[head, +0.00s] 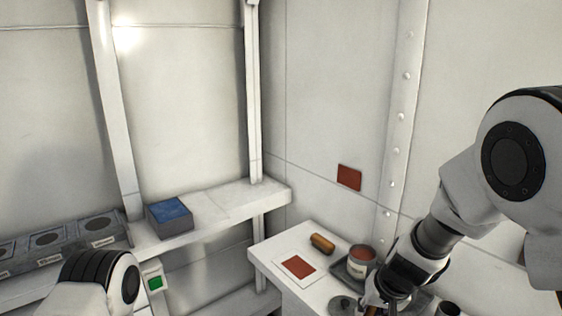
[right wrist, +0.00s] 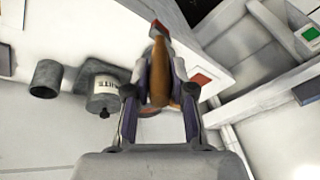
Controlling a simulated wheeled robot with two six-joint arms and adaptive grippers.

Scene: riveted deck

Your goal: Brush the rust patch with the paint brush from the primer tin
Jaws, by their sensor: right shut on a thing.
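My right gripper (right wrist: 157,85) is shut on the paint brush (right wrist: 158,75), which has an orange-brown handle and a reddish tip. In the head view the right gripper (head: 385,302) is low over the white bench, largely hidden by its own wrist. The primer tin (head: 361,262), with red-brown paint inside, stands on a grey tray just left of my right arm. A rust-red patch (head: 349,177) is on the wall above the bench. Another red square (head: 299,267) lies on a white sheet on the bench; it also shows in the right wrist view (right wrist: 201,78). My left gripper is out of sight.
An orange-brown rounded block (head: 322,243) lies behind the sheet. A grey tin labelled WHITE (right wrist: 104,95) and a dark cup (right wrist: 46,78) stand near the brush. A blue-topped box (head: 169,214) sits on the left shelf (head: 222,203). A riveted strip runs up the wall.

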